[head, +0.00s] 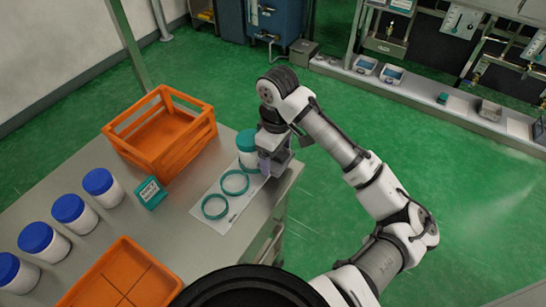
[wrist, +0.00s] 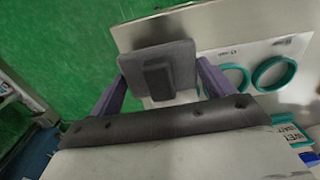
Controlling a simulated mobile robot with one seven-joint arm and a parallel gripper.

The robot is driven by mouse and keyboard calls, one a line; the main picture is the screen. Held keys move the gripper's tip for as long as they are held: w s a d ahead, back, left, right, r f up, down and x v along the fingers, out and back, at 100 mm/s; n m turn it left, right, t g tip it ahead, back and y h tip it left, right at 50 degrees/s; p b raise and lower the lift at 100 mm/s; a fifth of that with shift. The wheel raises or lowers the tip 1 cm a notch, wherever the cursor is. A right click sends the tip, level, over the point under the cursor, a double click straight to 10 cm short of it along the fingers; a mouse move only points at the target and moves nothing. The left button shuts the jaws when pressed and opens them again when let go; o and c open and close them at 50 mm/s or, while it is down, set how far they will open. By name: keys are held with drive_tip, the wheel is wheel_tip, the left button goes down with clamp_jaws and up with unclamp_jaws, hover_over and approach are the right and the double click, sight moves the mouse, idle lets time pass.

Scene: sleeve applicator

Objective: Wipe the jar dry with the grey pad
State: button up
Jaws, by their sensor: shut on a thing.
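A white jar with a teal lid (head: 247,140) stands upright near the table's far right corner, at the end of a white sheet (head: 232,211). My gripper (head: 274,160) is at the jar's right side, low and close to it; I cannot tell whether the pad touches the jar. In the wrist view, my gripper (wrist: 160,82) is shut on the grey pad (wrist: 174,63), a flat square with a dark raised block as its grip. The pad hides most of the jar there.
Two teal rings (head: 203,206) lie on the sheet. An orange crate (head: 132,150) stands behind left, with a teal sign block (head: 152,194) before it. Several blue-lidded jars (head: 69,210) line the left. An orange tray (head: 125,243) is at the front. The table's right edge is close.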

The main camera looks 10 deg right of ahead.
drive_tip(key=shift+w+d, duration=0.3)
drive_tip(key=shift+w, duration=0.05)
drive_tip(key=shift+s+d+r+p, duration=0.25)
drive_tip(key=shift+r+p, duration=0.3)
drive_tip(key=shift+s+d+r+p, duration=0.25)
drive_tip(key=shift+r+p, duration=0.3)
drive_tip(key=shift+s+d+r, duration=0.45)
drive_tip(key=shift+s+r, duration=0.05)
drive_tip(key=shift+r, duration=0.2)
drive_tip(key=shift+s+d+r, duration=0.45)
drive_tip(key=shift+r, duration=0.25)
